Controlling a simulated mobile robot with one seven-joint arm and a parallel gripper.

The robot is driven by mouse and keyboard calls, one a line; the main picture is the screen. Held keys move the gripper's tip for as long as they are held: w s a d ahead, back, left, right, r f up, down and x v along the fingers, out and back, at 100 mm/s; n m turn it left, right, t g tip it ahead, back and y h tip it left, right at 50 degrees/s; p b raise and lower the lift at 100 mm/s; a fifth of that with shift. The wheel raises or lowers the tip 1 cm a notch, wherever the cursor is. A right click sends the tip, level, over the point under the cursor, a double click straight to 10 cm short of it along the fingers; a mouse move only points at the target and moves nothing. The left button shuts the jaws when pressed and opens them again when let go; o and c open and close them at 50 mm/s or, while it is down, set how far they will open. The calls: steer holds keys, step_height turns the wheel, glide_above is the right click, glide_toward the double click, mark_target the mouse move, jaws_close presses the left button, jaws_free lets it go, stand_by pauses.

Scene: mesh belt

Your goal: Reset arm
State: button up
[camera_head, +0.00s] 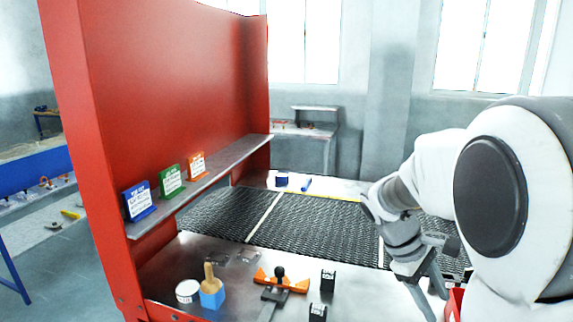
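My arm comes in from the right side of the view, white with grey joint covers. It bends down over the right part of the work table. My gripper (437,303) hangs low at the lower right, above the table edge beside a red object. Its two fingers look spread apart, with nothing seen between them. The fingertips are small and near the bottom of the view.
A dark mesh belt (320,228) crosses behind the metal table. An orange clamp-like tool (296,285), a blue block with a wooden handle (212,294), a white round tin (188,291) and two black blocks (328,281) stand in front. A red panel (170,90) with a shelf stands left.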

steer(key=s+a+r+m+t+y, duration=0.3)
steer(key=s+a, duration=0.3)
steer(key=s, duration=0.1)
steer(key=s+a+r+m+t+y, duration=0.3)
steer(key=s+a+m+t, duration=0.1)
steer(key=s+a, duration=0.3)
steer(key=shift+a+r, duration=0.2)
steer(key=shift+r, duration=0.2)
steer(key=shift+d+m, duration=0.15)
steer(key=shift+m, duration=0.15)
stand_by(1.1)
